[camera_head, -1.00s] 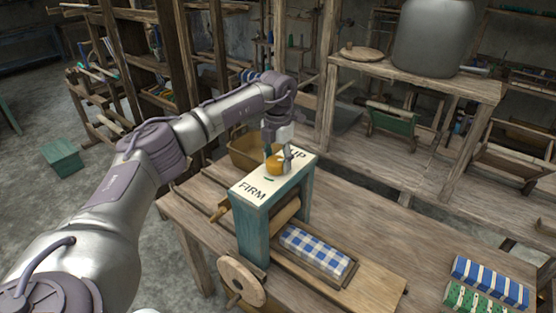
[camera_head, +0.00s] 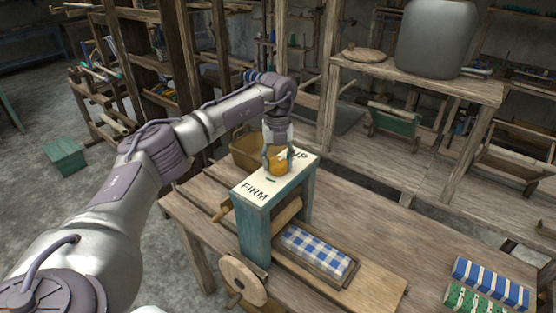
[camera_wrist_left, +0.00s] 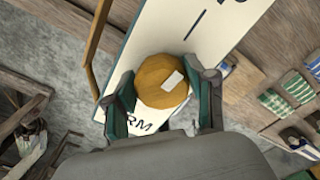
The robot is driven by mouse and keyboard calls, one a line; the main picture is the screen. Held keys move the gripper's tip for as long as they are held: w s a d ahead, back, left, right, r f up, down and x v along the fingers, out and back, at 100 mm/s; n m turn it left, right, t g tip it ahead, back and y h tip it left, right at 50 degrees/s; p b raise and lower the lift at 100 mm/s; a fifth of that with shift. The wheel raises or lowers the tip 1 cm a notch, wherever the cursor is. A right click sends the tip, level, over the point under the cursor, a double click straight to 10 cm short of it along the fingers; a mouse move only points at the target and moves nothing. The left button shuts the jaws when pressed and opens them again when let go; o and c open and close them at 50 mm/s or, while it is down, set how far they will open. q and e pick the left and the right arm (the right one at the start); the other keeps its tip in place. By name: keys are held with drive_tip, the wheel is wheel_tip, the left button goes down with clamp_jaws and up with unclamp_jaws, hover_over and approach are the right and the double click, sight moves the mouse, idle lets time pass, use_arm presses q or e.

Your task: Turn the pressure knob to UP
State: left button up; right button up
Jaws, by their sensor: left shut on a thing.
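The pressure knob (camera_head: 278,165) is a round orange-brown knob on the white top plate (camera_head: 255,179) of a teal press frame (camera_head: 252,235). The plate carries the word FIRM at its near left end and UP at its far right end. My left gripper (camera_wrist_left: 163,92) comes down from above and is shut on the knob, one finger on each side. In the left wrist view the knob (camera_wrist_left: 158,70) shows a pale pointer mark on its right half, towards the right finger. The fingers hide part of both labels. My right gripper is not in view.
Below the plate are a wooden roller (camera_head: 287,211) and a blue-checked cloth (camera_head: 316,249) on a board. A wooden wheel (camera_head: 243,280) is at the near side. Folded cloths (camera_head: 490,282) lie at the right. A basket (camera_head: 245,150) is behind the press. The table's middle right is clear.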

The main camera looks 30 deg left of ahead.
sight(278, 159)
use_arm(q)
drive_tip(key=shift+a+r+n, duration=0.1)
drive_tip(key=shift+r+n, duration=0.05)
drive_tip(key=shift+n, duration=0.55)
drive_tip(key=o, duration=1.1)
drive_tip(key=shift+o, duration=0.2)
wheel_tip(278, 159, up, 12)
